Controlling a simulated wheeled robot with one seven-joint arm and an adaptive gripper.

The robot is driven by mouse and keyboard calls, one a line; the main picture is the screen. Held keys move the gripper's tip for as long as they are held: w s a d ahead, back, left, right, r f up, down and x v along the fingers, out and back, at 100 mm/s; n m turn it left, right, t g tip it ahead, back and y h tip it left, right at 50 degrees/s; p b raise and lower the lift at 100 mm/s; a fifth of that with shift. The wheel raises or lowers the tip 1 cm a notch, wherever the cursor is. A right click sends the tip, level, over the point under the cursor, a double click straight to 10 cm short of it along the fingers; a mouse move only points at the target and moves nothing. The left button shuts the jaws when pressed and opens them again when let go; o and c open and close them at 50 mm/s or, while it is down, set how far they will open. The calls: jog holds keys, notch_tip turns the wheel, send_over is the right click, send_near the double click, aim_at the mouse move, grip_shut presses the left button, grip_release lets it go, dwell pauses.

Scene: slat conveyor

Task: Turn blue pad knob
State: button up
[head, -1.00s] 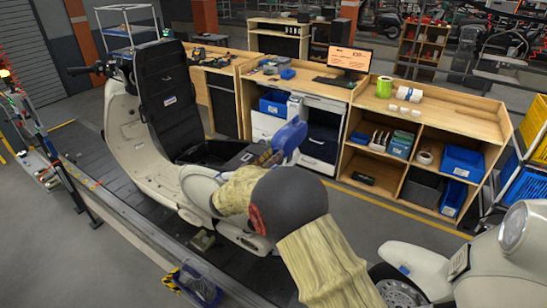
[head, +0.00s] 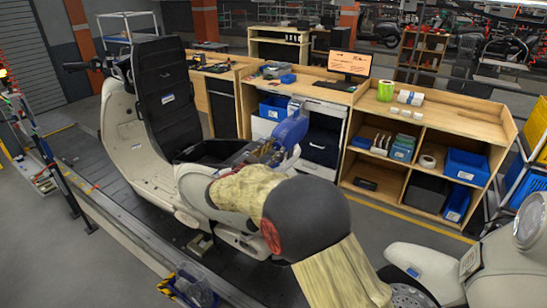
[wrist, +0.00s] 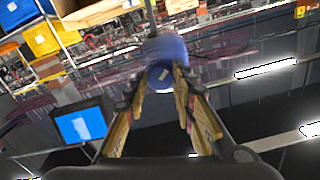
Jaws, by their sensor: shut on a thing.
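A rounded blue piece with a small white label, seemingly the blue pad knob (wrist: 165,72), sits between the fingertips of my gripper (wrist: 160,80) in the wrist view. The fingers are shut on its sides. In the head view the blue piece (head: 292,128) stands up beyond my gripper (head: 268,152), above the rear of the cream scooter (head: 132,155). Its lower part is hidden behind my gripper and sleeved arm. I cannot tell whether it touches the scooter. The scooter's tall black seat (head: 166,90) stands upright.
The scooter stands on the dark slat conveyor (head: 90,165), with a rail along its near side. A wooden workbench (head: 470,105) with bins and a monitor (head: 350,64) is behind. Another cream scooter (head: 425,262) is at the lower right, close to my arm.

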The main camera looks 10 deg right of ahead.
jog(key=m+b, duration=0.6)
jog(key=shift+f+m, duration=0.25)
jog(key=shift+m, duration=0.05)
grip_shut()
jog(key=m+b, duration=0.6)
jog(key=b, duration=0.1)
jog(key=m+b, duration=0.3)
jog(key=m, duration=0.1)
jog(key=shift+b, duration=0.4)
jog(key=m+b, duration=0.3)
jog(key=shift+m+b, duration=0.3)
jog(key=shift+b, duration=0.1)
jog(key=m+b, duration=0.4)
jog(key=shift+r+m+b, duration=0.15)
jog(key=shift+m+b, duration=0.75)
jog(key=shift+m, duration=0.1)
